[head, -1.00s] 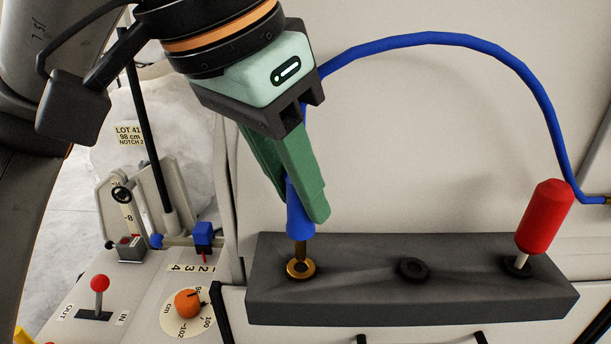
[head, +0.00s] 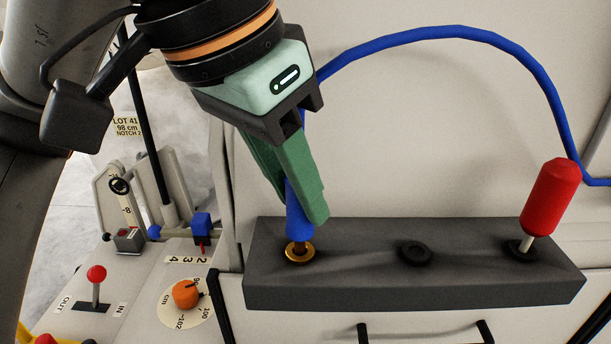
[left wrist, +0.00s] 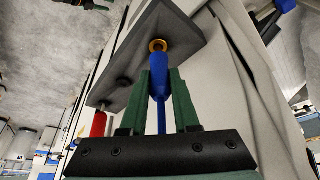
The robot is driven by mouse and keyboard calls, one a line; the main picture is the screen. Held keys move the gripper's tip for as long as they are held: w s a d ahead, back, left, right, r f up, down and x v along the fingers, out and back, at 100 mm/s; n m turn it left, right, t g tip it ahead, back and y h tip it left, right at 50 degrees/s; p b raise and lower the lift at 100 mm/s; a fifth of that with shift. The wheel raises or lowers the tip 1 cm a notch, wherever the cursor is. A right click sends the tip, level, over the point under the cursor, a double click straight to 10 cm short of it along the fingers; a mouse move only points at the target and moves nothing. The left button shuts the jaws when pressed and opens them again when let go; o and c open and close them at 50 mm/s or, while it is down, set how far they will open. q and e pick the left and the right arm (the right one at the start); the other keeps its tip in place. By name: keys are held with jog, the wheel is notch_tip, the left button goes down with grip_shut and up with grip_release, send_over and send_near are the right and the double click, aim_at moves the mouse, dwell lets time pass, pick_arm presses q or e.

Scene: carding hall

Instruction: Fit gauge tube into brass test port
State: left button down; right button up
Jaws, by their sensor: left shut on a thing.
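The gauge tube is a blue hose (head: 430,35) that arcs from my left gripper to the right edge of the head view. My left gripper (head: 302,208) has green fingers shut on its blue end piece (head: 299,224). The brass tip below that end piece points down into the brass test port (head: 300,253), a gold ring at the left of the dark grey block. Only a short length of tip shows above the ring. In the left wrist view the blue end piece (left wrist: 159,78) meets the brass ring (left wrist: 158,46). My right gripper is not in view.
The grey block (head: 400,290) also has an empty black port (head: 414,253) in its middle. A red-handled plug (head: 551,196) stands at its right. At the left are a red-knobbed lever (head: 96,274), an orange dial (head: 186,294) and a blue slider (head: 202,225).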

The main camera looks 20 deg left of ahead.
pick_arm(q)
jog(key=shift+f+b, duration=0.75)
jog(key=shift+f, duration=0.35)
jog(key=c, duration=0.6)
grip_release()
jog(key=p+v, duration=0.3)
jog(key=v, duration=0.9)
jog(key=shift+s+r, duration=0.2)
jog(key=shift+r, duration=0.05)
